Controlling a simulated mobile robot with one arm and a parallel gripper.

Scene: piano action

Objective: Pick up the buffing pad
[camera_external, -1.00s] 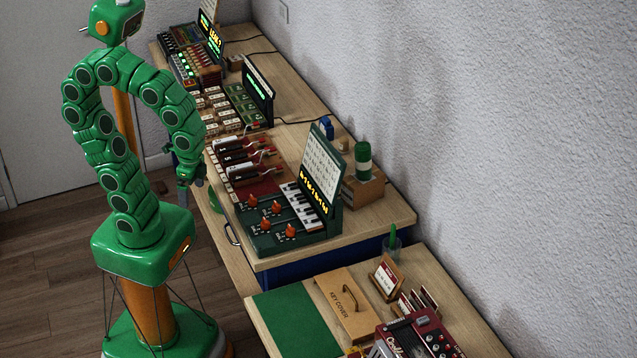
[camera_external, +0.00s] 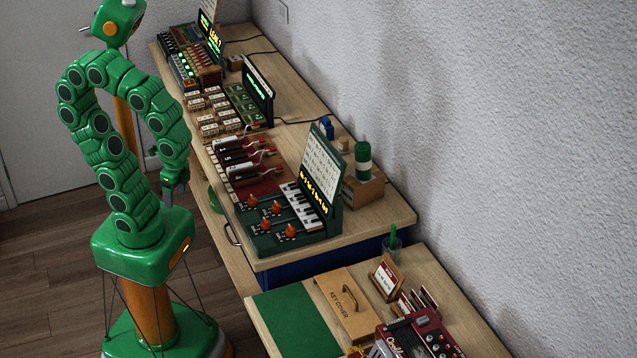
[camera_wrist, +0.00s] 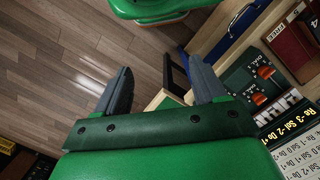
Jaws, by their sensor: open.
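My gripper (camera_external: 172,192) hangs from my green arm beside the left edge of the middle workbench, apart from it. In the wrist view my gripper (camera_wrist: 162,90) has two dark grey fingers spread wide, with nothing between them. I cannot identify a buffing pad with certainty in either view. A rounded green object (camera_external: 215,200) shows partly at the bench's left side, just right of the gripper; what it is cannot be told.
A green keyboard device (camera_external: 290,215) with orange knobs stands on the middle workbench (camera_external: 385,212). The near bench holds a green mat (camera_external: 297,322), a wooden key cover (camera_external: 345,303) and a red device (camera_external: 420,338). Open wooden floor (camera_external: 45,270) lies to the left.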

